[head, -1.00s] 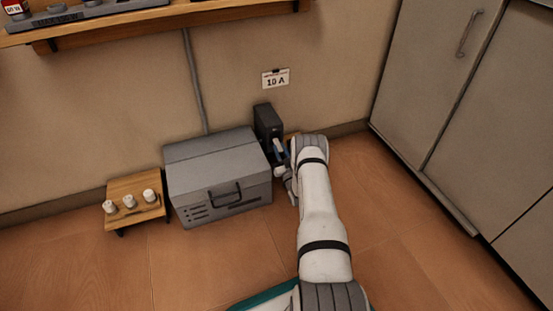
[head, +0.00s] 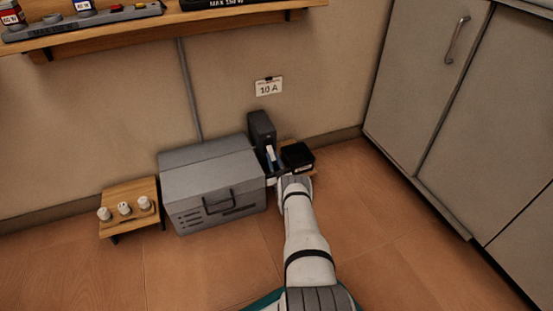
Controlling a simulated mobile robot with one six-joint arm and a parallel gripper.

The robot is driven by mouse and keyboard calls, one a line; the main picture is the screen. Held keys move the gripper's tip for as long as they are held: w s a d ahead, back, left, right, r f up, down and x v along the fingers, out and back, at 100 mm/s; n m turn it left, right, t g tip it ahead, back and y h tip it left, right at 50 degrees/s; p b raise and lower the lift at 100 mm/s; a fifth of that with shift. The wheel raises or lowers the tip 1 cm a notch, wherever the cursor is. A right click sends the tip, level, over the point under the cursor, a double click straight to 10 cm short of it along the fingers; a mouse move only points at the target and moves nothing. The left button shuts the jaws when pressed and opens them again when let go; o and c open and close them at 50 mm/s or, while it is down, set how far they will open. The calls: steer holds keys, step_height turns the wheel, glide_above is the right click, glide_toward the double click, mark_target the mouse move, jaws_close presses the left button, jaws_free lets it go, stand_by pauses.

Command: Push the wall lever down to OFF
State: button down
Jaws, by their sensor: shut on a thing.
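The wall lever's dark upright housing (head: 262,132) stands against the wall, behind the right end of the grey metal box. A pale lever (head: 271,153) shows on its front, low down. My gripper (head: 274,180) is just below and in front of the housing, at the box's right side. It is shut on the lever, though my arm and wrist hide most of the fingers. Any OFF marking is too small or hidden to read.
The grey box (head: 215,170) with a handle sits close on the left. A small wooden stand (head: 127,191) holds white knobs. A black box (head: 298,155) lies right of the lever. Cabinets (head: 425,95) line the right, and open floor lies between.

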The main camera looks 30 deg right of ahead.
steer(key=shift+w+a+r, duration=0.15)
steer(key=shift+a+r, duration=0.05)
steer(key=c, duration=1.2)
jaws_free()
steer(key=shift+d, duration=0.1)
steer(key=shift+c, duration=0.2)
steer(key=shift+f, duration=0.1)
steer(key=shift+s, duration=0.2)
steer(key=p+v, duration=0.2)
steer(key=v, duration=0.5)
steer(key=shift+s+f, duration=0.25)
